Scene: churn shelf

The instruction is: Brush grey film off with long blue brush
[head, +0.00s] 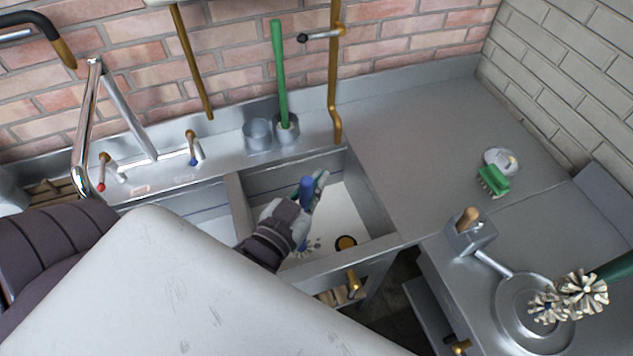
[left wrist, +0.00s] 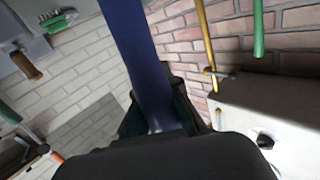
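My left gripper (head: 308,198) is down inside the right sink basin (head: 375,213), shut around the handle of the blue brush (head: 306,187). The handle's blue end sticks up above the fingers, and pale bristles with some blue (head: 303,250) show below the gripper, low over the basin floor. I cannot tell whether the bristles touch the floor. In the left wrist view the blue handle (left wrist: 147,60) rises between the dark fingers (left wrist: 160,112). The basin floor looks pale, and I cannot make out a distinct grey film on it; my arm hides part of it. My right gripper is not in view.
A dark drain with a brass ring (head: 346,243) is in the basin floor. A green-handled brush (head: 583,290) is at the right above a round metal pan (head: 540,312). Metal cups (head: 257,134), taps and pipes line the back.

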